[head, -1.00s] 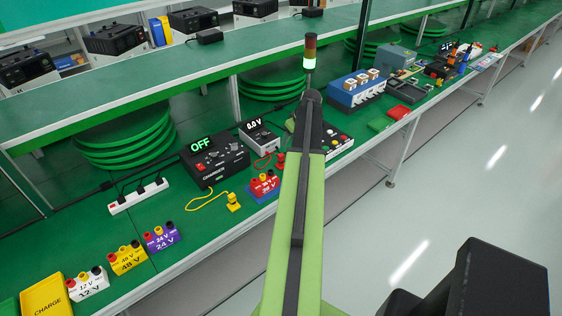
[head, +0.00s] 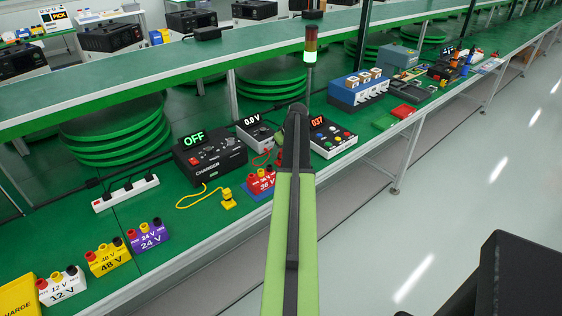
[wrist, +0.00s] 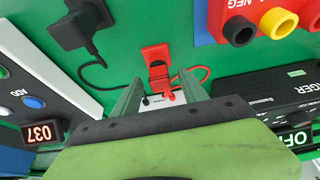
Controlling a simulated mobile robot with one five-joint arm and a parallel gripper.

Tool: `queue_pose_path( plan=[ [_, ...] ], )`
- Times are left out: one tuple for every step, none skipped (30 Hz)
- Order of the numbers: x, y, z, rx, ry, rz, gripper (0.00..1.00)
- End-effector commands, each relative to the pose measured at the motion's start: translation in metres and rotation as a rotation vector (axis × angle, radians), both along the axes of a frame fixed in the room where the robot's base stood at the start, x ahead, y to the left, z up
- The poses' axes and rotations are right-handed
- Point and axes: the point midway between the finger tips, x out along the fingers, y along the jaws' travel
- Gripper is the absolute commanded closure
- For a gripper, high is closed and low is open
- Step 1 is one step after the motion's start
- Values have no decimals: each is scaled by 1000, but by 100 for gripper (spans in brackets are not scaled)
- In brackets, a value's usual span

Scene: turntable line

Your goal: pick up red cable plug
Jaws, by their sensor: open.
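The red cable plug (wrist: 156,56) lies on the green bench in the wrist view, with a thin red cable looping to its right. It is ahead of my gripper (wrist: 161,76), whose two pale green fingers are apart, one on each side of the plug's near end. I cannot tell whether the fingers touch it. In the head view, a bit of the red plug (head: 279,157) shows beside my arm, which hides most of the area. The white meter reading 0.0 V (head: 255,135) stands just behind; part of it shows between the fingers in the wrist view (wrist: 158,100).
A black plug (wrist: 78,30) with a black cable lies left of the red plug. The red 36 V block (head: 262,182), the charger reading OFF (head: 211,157) and a button panel showing 037 (head: 331,136) stand close by. A yellow plug (head: 227,198) lies near the bench edge.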

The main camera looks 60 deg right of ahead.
Motion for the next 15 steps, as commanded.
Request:
queue_pose_path(
  plan=[
    [2, -1, -10, 0, 0, 0, 49],
    [3, -1, -11, 0, 0, 0, 49],
    [3, -1, -9, 0, 0, 0, 49],
    [3, -1, -8, 0, 0, 0, 49],
    [3, -1, -7, 0, 0, 0, 49],
    [3, -1, -7, 0, 0, 0, 49],
    [3, -1, -7, 0, 0, 0, 49],
    [3, -1, -7, 0, 0, 0, 50],
    [3, 0, -7, 0, 0, 0, 56],
    [3, 0, -7, 0, 0, 0, 60],
    [3, 0, -7, 0, 0, 0, 64],
    [3, -1, -7, 0, 0, 0, 69],
    [3, 0, -7, 0, 0, 0, 73],
    [3, 0, -7, 0, 0, 0, 77],
    [3, 0, -7, 0, 0, 0, 82]
  ],
)
